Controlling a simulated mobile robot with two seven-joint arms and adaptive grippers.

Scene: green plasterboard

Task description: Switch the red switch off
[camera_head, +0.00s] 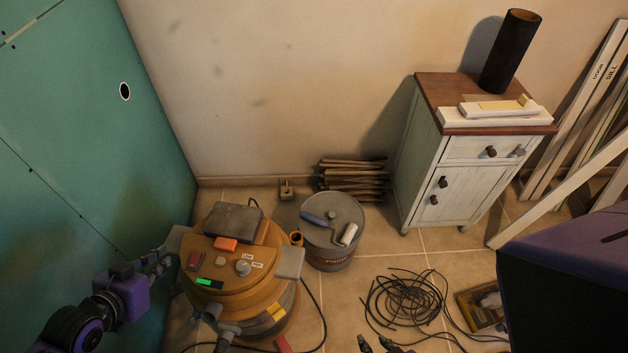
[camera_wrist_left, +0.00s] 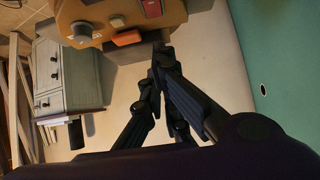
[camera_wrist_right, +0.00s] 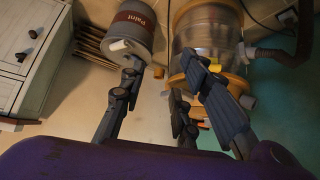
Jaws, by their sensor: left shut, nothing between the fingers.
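The red switch (camera_head: 194,261) sits at the left of the control panel on top of an orange vacuum (camera_head: 217,270). It also shows at the top of the left wrist view (camera_wrist_left: 152,8). My left gripper (camera_head: 170,262) is shut and empty, just left of the switch and apparently apart from it. Its fingers come together in the left wrist view (camera_wrist_left: 160,52). I cannot tell the switch's position. My right gripper (camera_head: 376,344) is at the bottom edge, open and empty; its spread fingers show in the right wrist view (camera_wrist_right: 160,70).
A paint bucket (camera_head: 331,240) with a roller stands at right, near coiled cable (camera_head: 402,299). The green plasterboard wall (camera_head: 90,130) is close at left.

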